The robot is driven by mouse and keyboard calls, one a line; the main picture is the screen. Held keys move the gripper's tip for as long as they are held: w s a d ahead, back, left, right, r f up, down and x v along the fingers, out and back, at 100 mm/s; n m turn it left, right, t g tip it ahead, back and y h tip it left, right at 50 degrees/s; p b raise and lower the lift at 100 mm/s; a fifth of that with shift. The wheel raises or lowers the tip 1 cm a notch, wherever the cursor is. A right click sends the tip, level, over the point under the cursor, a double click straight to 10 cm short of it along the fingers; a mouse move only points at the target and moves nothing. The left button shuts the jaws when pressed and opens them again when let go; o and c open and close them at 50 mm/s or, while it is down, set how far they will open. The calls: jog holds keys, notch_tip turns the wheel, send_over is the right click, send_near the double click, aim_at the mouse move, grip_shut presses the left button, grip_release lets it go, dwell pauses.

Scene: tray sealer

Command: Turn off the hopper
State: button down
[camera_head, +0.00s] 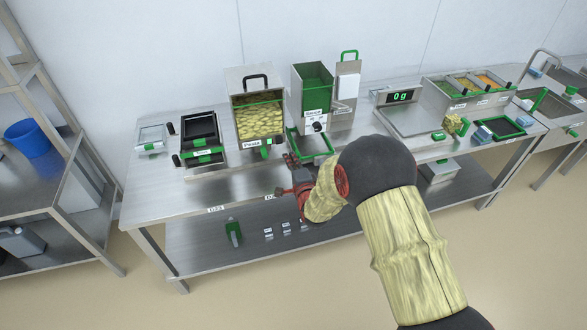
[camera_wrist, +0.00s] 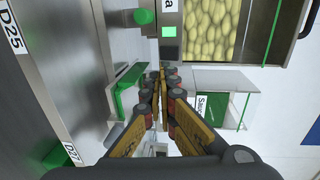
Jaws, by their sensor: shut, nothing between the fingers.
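The hopper, labelled "Pasta" (camera_head: 262,118), is a steel box on the worktop holding yellow pasta-like pieces, with a dark handle on its raised lid. It also shows in the wrist view, turned sideways at the top right (camera_wrist: 232,35). A bright green lit square (camera_wrist: 169,31) sits on its front beside the label end. A green round knob (camera_wrist: 143,16) sticks out nearby. My gripper (camera_head: 290,162) is at the worktop's front, just right of the hopper. In the wrist view its fingers (camera_wrist: 161,76) are shut and empty, pointing towards the hopper's front, apart from the lit square.
A green-lined container (camera_head: 313,88) stands right of the hopper, with a green-rimmed tray (camera_head: 317,146) before it. Black trays (camera_head: 201,131) stand left. A scale (camera_head: 407,116) reading 0g is further right. The worktop's front left (camera_head: 185,192) is clear.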

aim_at(282, 136)
jog(key=b+x, duration=0.1)
jog(key=x, duration=0.5)
jog(key=shift+w+r, duration=0.2)
jog(key=shift+r, duration=0.4)
jog(key=g+p, duration=0.1)
jog(key=w+g+p, duration=0.1)
jog(key=p, duration=0.1)
jog(key=shift+a+r+h, duration=0.2)
jog(key=shift+r+h, duration=0.1)
jog(key=shift+r, duration=0.2)
jog(key=shift+r, duration=0.7)
